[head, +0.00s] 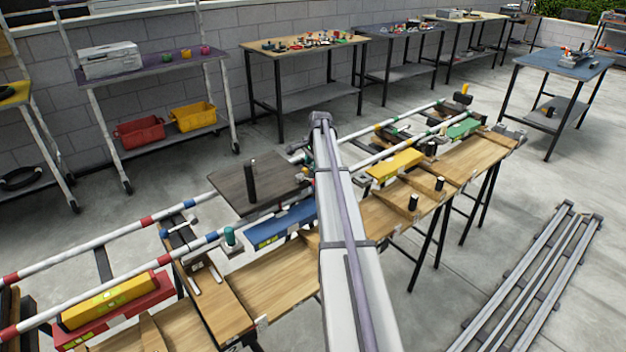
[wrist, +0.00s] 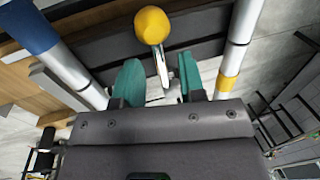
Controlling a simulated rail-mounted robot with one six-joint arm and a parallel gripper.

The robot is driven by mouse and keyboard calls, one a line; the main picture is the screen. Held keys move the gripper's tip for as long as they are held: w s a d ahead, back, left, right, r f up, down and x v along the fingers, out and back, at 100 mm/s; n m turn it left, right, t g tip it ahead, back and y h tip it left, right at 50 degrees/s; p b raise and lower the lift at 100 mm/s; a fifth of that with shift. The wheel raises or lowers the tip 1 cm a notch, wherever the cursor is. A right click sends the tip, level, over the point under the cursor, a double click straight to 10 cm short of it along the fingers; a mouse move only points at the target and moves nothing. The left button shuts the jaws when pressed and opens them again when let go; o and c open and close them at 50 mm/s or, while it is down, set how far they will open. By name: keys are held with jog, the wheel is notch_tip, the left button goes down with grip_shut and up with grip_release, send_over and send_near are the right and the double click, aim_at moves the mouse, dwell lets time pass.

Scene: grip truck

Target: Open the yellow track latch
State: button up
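The yellow track latch shows in the wrist view as a round yellow knob (wrist: 152,25) on a thin metallic lever. The knob is beyond my gripper's fingertips, slightly left of the middle between them. My gripper (wrist: 160,62) has two teal fingers standing apart, so it is open. The lower part of the lever lies in the gap between the fingers, with visible space on both sides. No grip on it shows. In the head view my own arm hides the gripper, and I cannot pick out this latch there.
White track rails with a blue band (wrist: 28,28) and a yellow band (wrist: 228,84) flank the gripper. In the head view, a dark plate with a black post (head: 251,180), a blue block (head: 285,226) and a yellow block (head: 396,165) stand along the track. Wooden bench tops (head: 272,278) lie alongside.

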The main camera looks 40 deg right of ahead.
jog(key=shift+w+f, duration=0.15)
jog(key=shift+f, duration=0.75)
jog(key=shift+r, duration=0.15)
grip_shut()
